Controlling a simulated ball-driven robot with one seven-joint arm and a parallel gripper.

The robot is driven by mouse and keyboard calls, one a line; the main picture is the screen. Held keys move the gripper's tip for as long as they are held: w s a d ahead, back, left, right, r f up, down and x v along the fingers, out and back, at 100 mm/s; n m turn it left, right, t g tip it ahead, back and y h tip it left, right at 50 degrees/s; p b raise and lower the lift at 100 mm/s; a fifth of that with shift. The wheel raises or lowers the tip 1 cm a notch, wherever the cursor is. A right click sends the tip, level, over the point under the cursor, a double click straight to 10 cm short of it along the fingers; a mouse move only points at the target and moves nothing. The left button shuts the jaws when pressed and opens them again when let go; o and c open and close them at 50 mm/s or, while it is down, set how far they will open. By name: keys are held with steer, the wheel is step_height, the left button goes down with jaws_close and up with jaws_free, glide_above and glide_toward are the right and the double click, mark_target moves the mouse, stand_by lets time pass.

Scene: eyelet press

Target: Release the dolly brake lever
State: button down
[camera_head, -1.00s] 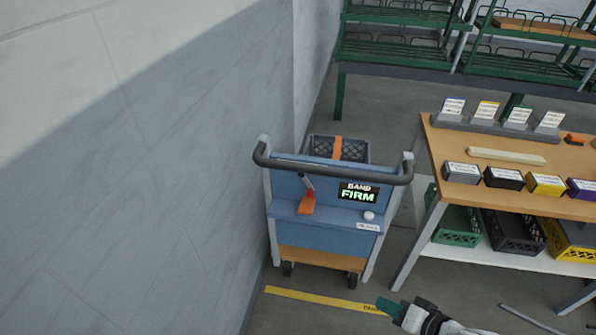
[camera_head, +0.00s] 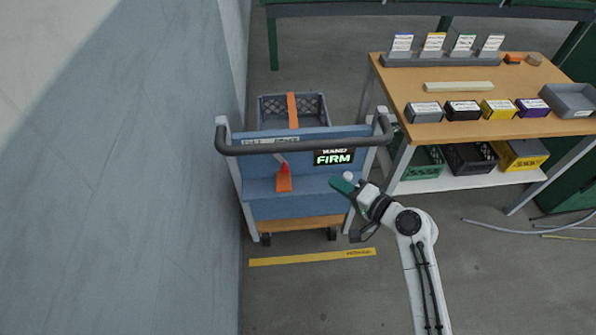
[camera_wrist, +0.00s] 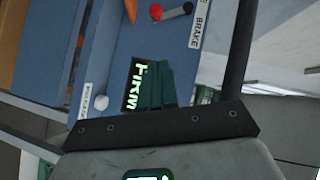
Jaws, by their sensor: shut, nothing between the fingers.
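The dolly (camera_head: 310,209) is a blue-fronted cart with a dark push bar, standing beside the wall. Its brake lever (camera_head: 279,157) is a short grey arm ending in a red knob (camera_head: 285,169), on the left half of the panel. In the wrist view the red knob (camera_wrist: 156,11) and lever arm (camera_wrist: 178,10) lie at the top, beside a white BRAKE label (camera_wrist: 197,25). My gripper (camera_head: 335,181) has green fingers, shut and empty, at the panel's right side, apart from the knob. In the wrist view the fingers (camera_wrist: 153,66) partly cover the display.
A lit display (camera_head: 333,157) reads BAND FIRM. A white button (camera_wrist: 99,97) sits below it, and an orange tongue (camera_head: 284,184) hangs under the knob. A grey crate (camera_head: 313,108) rides behind. A workbench (camera_head: 433,120) stands right; a yellow strip (camera_head: 310,257) marks the floor.

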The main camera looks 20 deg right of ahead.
steer(key=shift+s+a+f+p+x, duration=0.2)
steer(key=shift+a+p+x, duration=0.15)
steer(key=shift+x, duration=1.65)
steer(key=shift+s+a+f+p+x, duration=0.1)
steer(key=shift+s+a+p+x, duration=0.25)
steer(key=shift+x, duration=1.65)
steer(key=shift+s+a+f+p+x, duration=0.1)
steer(key=shift+a+f+p+x, duration=0.3)
steer(key=shift+x, duration=1.55)
steer(key=shift+w+a+r, duration=0.1)
steer(key=shift+r, duration=0.05)
